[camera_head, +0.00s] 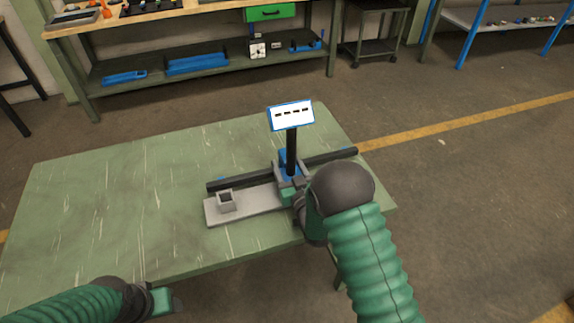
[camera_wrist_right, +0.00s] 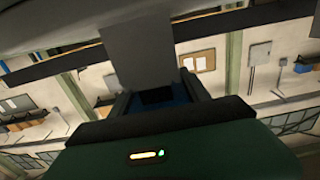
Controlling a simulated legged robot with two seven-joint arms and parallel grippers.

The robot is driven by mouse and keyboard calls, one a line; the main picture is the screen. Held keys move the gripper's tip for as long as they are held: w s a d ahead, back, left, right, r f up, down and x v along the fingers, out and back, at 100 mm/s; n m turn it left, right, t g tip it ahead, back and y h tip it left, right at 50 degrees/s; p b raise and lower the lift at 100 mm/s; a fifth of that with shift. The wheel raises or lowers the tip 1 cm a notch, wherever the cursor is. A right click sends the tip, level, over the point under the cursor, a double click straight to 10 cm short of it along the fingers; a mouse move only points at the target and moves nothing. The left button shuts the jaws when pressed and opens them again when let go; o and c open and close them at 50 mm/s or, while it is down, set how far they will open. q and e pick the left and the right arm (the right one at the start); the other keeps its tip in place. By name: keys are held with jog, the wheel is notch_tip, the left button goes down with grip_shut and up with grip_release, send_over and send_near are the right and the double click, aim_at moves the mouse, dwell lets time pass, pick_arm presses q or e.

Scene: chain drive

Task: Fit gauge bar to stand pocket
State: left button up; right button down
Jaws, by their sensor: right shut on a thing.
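The long dark gauge bar (camera_head: 240,179) lies nearly level across the stand in the head view, its right end reaching over the table's right side. The stand has a light grey base plate (camera_head: 252,204), a small square socket (camera_head: 226,201) at its left end and a black post carrying a sign (camera_head: 291,115). My right gripper (camera_head: 289,180) is shut on the gauge bar near its middle, beside the post. The bar also crosses the right wrist view (camera_wrist_right: 50,66) behind a grey piece at the jaws. Whether the bar is seated is hidden. My left gripper (camera_head: 168,299) is at the table's near edge, its jaws unclear.
The green table (camera_head: 110,190) is clear on its left. My right arm hides its near right corner. A workbench (camera_head: 200,75) with blue trays and a green drawer (camera_head: 270,12) stands behind, beyond open floor. A wheeled cart (camera_head: 375,47) is at the back.

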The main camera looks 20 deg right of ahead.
jog(key=c, duration=0.9)
grip_release()
jog(key=shift+r, duration=0.2)
jog(key=o, duration=0.5)
jog(key=shift+c, duration=0.2)
jog(key=shift+s+f, duration=0.1)
jog(key=shift+f, duration=0.25)
jog(key=s, duration=1.3)
jog(key=shift+d+b, duration=0.2)
jog(key=shift+b, duration=0.2)
jog(key=s, duration=0.1)
jog(key=s+p, duration=0.1)
jog(key=s, duration=0.1)
jog(key=shift+r+p, duration=0.25)
jog(key=shift+p, duration=0.1)
jog(key=shift+s+f, duration=0.1)
jog(key=shift+s, duration=0.25)
jog(key=shift+w, duration=0.1)
